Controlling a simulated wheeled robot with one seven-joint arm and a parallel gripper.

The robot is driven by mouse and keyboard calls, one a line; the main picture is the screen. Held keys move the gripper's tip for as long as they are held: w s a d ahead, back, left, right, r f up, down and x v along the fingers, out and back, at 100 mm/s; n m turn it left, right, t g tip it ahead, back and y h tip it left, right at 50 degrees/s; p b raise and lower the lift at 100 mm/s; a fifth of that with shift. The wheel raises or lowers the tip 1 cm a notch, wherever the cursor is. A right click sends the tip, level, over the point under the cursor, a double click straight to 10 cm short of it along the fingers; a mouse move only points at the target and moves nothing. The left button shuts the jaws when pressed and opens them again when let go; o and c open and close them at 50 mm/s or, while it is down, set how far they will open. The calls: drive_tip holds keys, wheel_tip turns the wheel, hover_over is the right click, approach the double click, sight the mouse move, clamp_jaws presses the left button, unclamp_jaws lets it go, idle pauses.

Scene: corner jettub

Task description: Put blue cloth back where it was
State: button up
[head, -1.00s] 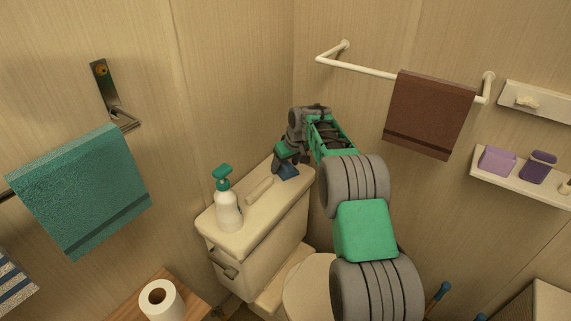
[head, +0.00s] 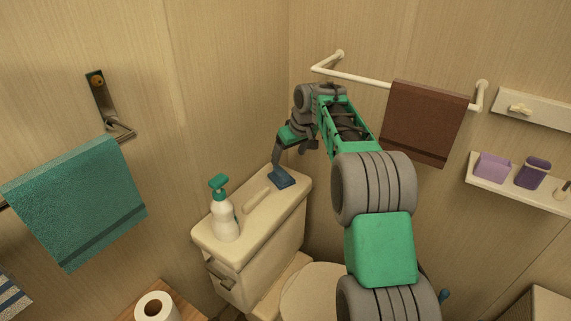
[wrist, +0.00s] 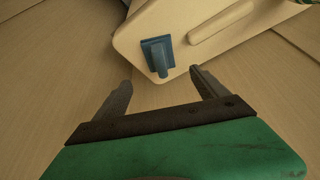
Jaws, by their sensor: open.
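The small blue cloth (head: 282,178) lies on the cream toilet tank lid (head: 213,237), near the lid's back right end. In the wrist view the cloth (wrist: 157,56) has a flat dark-blue part and a raised lighter-blue ridge, close to the lid's rounded corner. My gripper (head: 290,156) is above that end of the tank. In the wrist view my gripper (wrist: 161,78) has its two fingers spread, with nothing between them. The cloth shows beyond the fingertips, apart from them and roughly centred between them.
A white spray bottle with a green top (head: 223,212) stands at the lid's front left. A raised cream bar (head: 257,198) runs along the lid. Wood-look walls meet behind the tank. A brown towel (head: 426,122) hangs on a white rail to the right.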

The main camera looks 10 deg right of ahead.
drive_tip(key=s+a+r+m+g, duration=0.1)
drive_tip(key=s+r, duration=0.1)
drive_tip(key=s, duration=0.8)
drive_tip(key=s+a+r+m, duration=0.1)
drive_tip(key=s+a, duration=0.1)
drive_tip(key=s, duration=0.8)
drive_tip(key=s+d+f+m+h, duration=0.1)
drive_tip(key=s+f, duration=0.3)
drive_tip(key=s, duration=0.6)
drive_tip(key=s+f+m+h, duration=0.1)
drive_tip(key=s+f, duration=0.3)
drive_tip(key=s, duration=0.6)
wheel_tip(320, 180, up, 7)
drive_tip(key=w+p, duration=0.1)
drive_tip(key=p, duration=0.3)
drive_tip(key=shift+w+f+p, duration=0.15)
drive_tip(key=shift+p, duration=0.25)
